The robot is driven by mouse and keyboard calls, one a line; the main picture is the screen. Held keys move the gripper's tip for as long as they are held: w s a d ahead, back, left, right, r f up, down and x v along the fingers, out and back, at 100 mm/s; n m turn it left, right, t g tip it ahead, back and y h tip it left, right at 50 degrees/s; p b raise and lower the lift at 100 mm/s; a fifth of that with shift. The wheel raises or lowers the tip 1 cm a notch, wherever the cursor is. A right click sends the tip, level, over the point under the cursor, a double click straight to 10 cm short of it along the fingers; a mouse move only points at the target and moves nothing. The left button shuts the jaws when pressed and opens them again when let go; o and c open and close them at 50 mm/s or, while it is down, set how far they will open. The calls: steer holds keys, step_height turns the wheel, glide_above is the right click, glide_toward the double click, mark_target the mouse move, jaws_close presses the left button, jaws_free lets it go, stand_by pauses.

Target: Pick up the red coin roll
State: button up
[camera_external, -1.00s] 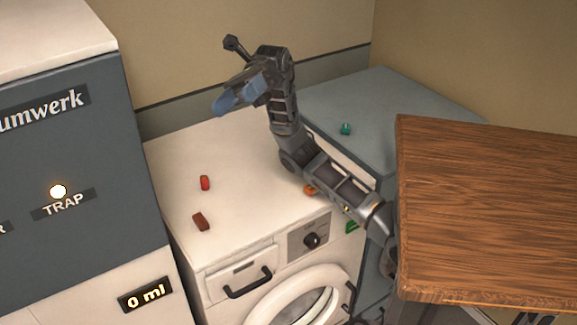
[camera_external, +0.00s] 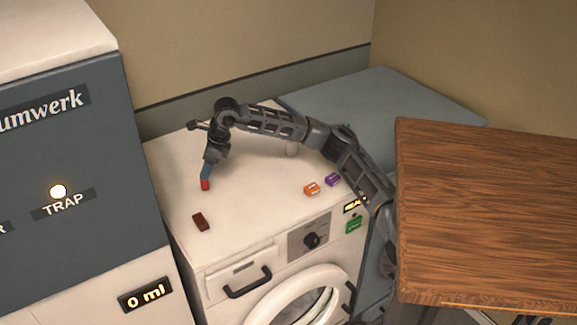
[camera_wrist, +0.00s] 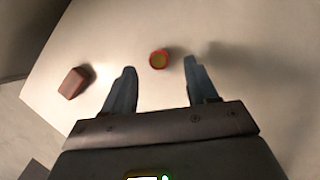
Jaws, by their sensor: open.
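The red coin roll (camera_external: 205,185) stands on the white top of the washing machine, toward its left side. In the wrist view the red coin roll (camera_wrist: 158,60) shows its round yellowish end, just beyond and between the fingertips. My gripper (camera_external: 206,173) points down right above the roll, its blue fingers partly overlapping it in the external view. In the wrist view my gripper (camera_wrist: 160,67) is open, with one finger on each side of the roll and a gap to both. I cannot tell whether the fingertips reach below the roll's top.
A brown block (camera_external: 201,222) lies nearer the front edge, left of the fingers in the wrist view (camera_wrist: 74,82). An orange block (camera_external: 312,189) and a purple block (camera_external: 333,180) lie at the right. A tall grey cabinet (camera_external: 70,170) stands at left, a wooden tabletop (camera_external: 490,210) at right.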

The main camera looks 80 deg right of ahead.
mark_target(205, 183)
steer(key=shift+p+x, duration=0.7)
steer(key=shift+x, duration=2.05)
steer(key=shift+s+a, duration=0.1)
steer(key=shift+s, duration=0.05)
steer(key=shift+c, duration=0.4)
jaws_close()
